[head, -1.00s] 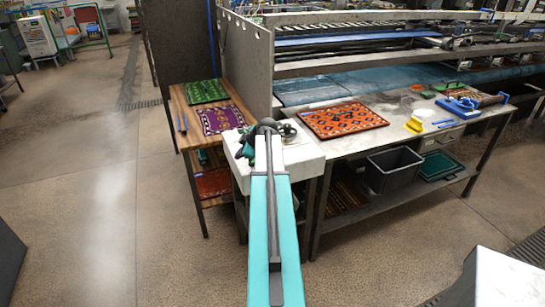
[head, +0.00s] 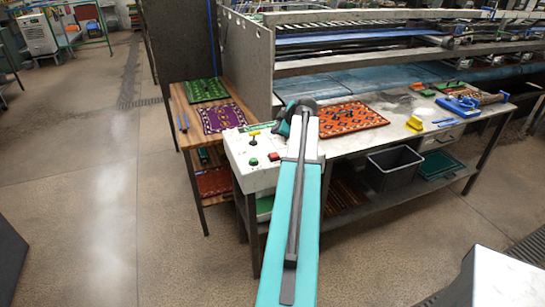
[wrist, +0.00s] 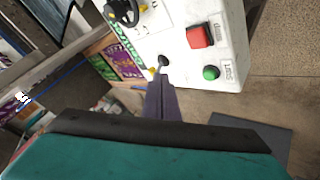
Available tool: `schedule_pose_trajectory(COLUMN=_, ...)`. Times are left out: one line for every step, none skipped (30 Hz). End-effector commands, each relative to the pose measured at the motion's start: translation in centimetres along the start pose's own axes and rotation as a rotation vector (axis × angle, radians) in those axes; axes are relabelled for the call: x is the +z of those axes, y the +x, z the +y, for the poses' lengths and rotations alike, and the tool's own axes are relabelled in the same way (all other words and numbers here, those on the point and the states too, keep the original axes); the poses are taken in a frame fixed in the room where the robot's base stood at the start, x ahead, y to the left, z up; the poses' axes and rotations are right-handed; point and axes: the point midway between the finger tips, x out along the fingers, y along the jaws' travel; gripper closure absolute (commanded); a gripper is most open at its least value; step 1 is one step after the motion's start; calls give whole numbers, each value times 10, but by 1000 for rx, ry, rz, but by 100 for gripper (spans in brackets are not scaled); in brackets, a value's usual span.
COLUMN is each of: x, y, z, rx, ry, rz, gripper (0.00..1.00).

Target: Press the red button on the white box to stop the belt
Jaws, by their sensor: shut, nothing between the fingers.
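The white box (head: 239,154) stands at the near left end of the long table. Its red button (head: 273,156) is on the sloped front, right of a green button (head: 253,162). The wrist view shows the red button (wrist: 199,36) above the green button (wrist: 211,73) on the white box (wrist: 177,47). My gripper (wrist: 161,75) is shut and empty, its dark fingers left of both buttons and apart from the red one in the picture. The fingertips appear near a small black knob (wrist: 163,60); contact is unclear. In the head view my arm hides the fingertips.
A yellow-topped control (head: 253,133) sits on the box behind the buttons. An orange rug (head: 350,118) lies on the table to the right, with a yellow brush (head: 414,123) beyond. A purple rug (head: 222,118) lies on the wooden bench at left.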

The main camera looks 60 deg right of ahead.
Motion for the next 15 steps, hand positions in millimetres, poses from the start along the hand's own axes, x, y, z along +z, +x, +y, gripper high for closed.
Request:
schedule_pose_trajectory(x=1, y=1, z=-1, rx=0, ry=0, rz=0, gripper=100)
schedule_pose_trajectory(x=1, y=2, z=-1, rx=0, ry=0, rz=0, gripper=100)
schedule_pose_trajectory(x=2, y=2, z=-2, rx=0, ry=0, rz=0, gripper=100)
schedule_pose_trajectory(x=2, y=3, z=-2, rx=0, ry=0, rz=0, gripper=100)
schedule_pose_trajectory(x=3, y=4, z=-3, rx=0, ry=0, rz=0, gripper=100)
schedule_pose_trajectory(x=4, y=6, z=-4, rx=0, ry=0, rz=0, gripper=100)
schedule_pose_trajectory(x=5, y=7, z=-5, rx=0, ry=1, rz=0, gripper=100)
schedule_pose_trajectory(x=6, y=9, z=-7, rx=-1, ry=1, rz=0, gripper=100)
schedule_pose_trajectory(x=8, y=11, z=-8, rx=-1, ry=1, rz=0, gripper=100)
schedule_pose_trajectory(x=10, y=13, z=-10, rx=-1, ry=1, rz=0, gripper=100)
schedule_pose_trajectory(x=11, y=15, z=-11, rx=-2, ry=1, rz=0, gripper=100)
schedule_pose_trajectory(x=13, y=18, z=-13, rx=-2, ry=1, rz=0, gripper=100)
schedule_pose_trajectory(x=14, y=20, z=-15, rx=-2, ry=1, rz=0, gripper=100)
schedule_pose_trajectory(x=16, y=22, z=-16, rx=-1, ry=1, rz=0, gripper=100)
schedule_pose_trajectory(x=18, y=24, z=-18, rx=-1, ry=1, rz=0, gripper=100)
